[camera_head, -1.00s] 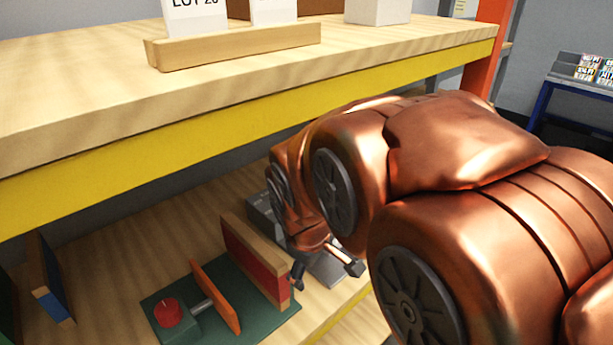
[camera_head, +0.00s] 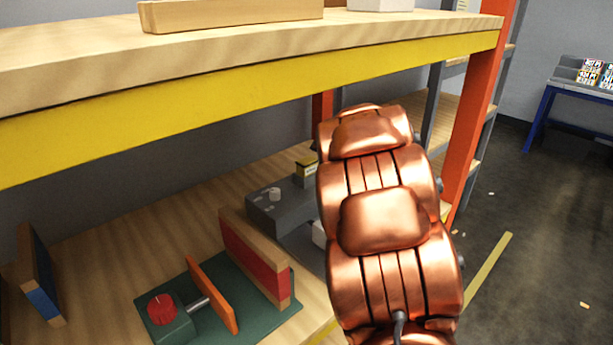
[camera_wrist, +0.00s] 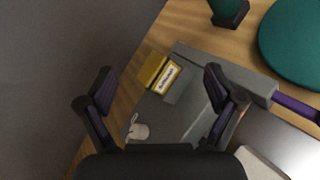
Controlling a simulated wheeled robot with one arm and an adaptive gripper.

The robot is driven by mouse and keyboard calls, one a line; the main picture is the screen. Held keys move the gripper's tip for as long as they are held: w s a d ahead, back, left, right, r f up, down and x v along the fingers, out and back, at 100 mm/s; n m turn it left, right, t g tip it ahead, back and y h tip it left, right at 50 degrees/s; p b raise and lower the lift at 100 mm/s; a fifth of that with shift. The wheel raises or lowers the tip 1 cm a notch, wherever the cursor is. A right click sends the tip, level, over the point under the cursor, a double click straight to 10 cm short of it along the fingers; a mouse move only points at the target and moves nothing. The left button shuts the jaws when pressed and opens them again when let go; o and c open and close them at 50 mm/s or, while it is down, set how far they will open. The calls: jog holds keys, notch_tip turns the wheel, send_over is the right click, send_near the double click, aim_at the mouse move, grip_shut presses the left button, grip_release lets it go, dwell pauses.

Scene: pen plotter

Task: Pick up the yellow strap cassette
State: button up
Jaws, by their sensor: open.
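The yellow strap cassette (camera_wrist: 153,71) shows in the wrist view as a small yellow block with a white label, at the edge of the grey machine (camera_wrist: 188,92). In the head view the cassette (camera_head: 305,167) is a small yellow patch at the back of the grey machine (camera_head: 268,208), partly hidden by my arm. My gripper (camera_wrist: 158,78) is open and empty in the wrist view, with one finger to each side of the cassette in the picture. Its distance above the cassette is hard to tell. In the head view my gripper is hidden behind my arm.
The upper shelf with its yellow beam (camera_head: 230,92) hangs over the lower board. A green vice-like fixture (camera_head: 250,315) with a red knob sits in front. An orange post (camera_head: 475,115) stands at right. A green disc (camera_wrist: 295,42) lies at the wrist view's upper right.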

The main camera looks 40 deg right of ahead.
aim_at(311, 164)
jog(key=f+n+t+y, duration=0.1)
jog(key=n, duration=0.2)
jog(key=w+f+n+t+y+b, duration=0.1)
jog(key=f+n+y, duration=0.1)
jog(key=n, duration=0.1)
jog(key=w+d+f+n+t+y, duration=0.1)
jog(key=n, duration=0.2)
jog(key=shift+w+f+b, duration=0.1)
jog(key=shift+f+b, duration=0.15)
jog(key=shift+b, duration=0.1)
jog(key=n+y, duration=0.1)
jog(key=n+t, duration=0.1)
jog(key=f+n+y, duration=0.1)
jog(key=shift+s+a+y, duration=0.25)
jog(key=shift+a+y, duration=0.05)
jog(key=shift+a, duration=0.1)
jog(key=shift+s+a+f+n+t+y+b, duration=0.1)
jog(key=shift+a+n+t+y+b, duration=0.2)
jog(key=shift+n+y, duration=0.3)
jog(key=shift+w+a+p, duration=0.2)
jog(key=shift+w+p, duration=0.5)
jog(key=shift+w, duration=1)
jog(key=shift+w+a+f+p, duration=0.1)
jog(key=shift+w+p, duration=0.3)
jog(key=shift+w, duration=0.65)
jog(key=shift+w+a+f+p, duration=0.1)
jog(key=shift+w+p, duration=0.3)
jog(key=shift+w, duration=0.65)
jog(key=shift+c, duration=0.2)
jog(key=c, duration=1.3)
